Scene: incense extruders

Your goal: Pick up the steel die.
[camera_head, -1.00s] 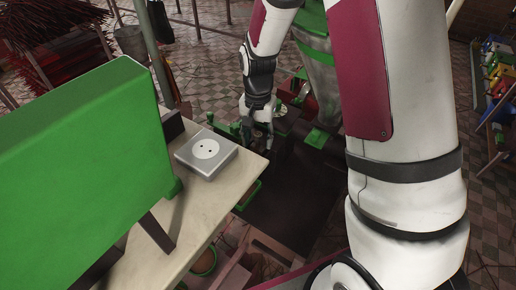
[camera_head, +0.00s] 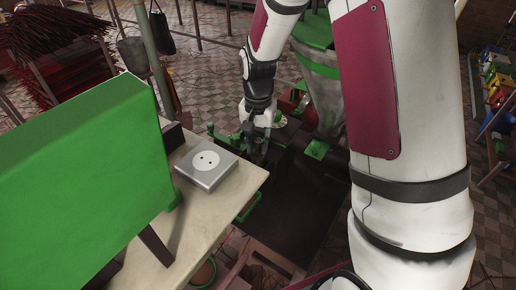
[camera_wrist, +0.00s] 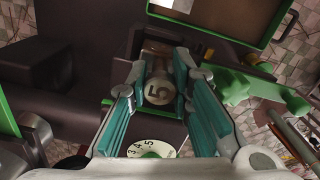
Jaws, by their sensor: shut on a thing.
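The steel die (camera_wrist: 159,91) is a round metal piece with a dark "5" on its end face in the wrist view. It sits between the two teal-padded fingers of my gripper (camera_wrist: 160,88), which are shut on it. In the head view my gripper (camera_head: 256,146) points down over the dark machine bed beyond the pale table. I cannot make out the die there. Part of the die's far end is in shadow in the wrist view.
A white numbered disc (camera_wrist: 150,149) lies close below the fingers. Green machine knobs (camera_wrist: 285,100) stand to the right. In the head view a square metal box (camera_head: 207,166) and a large green box (camera_head: 85,185) stand on the pale table (camera_head: 215,207). The dark bed (camera_head: 290,205) looks clear.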

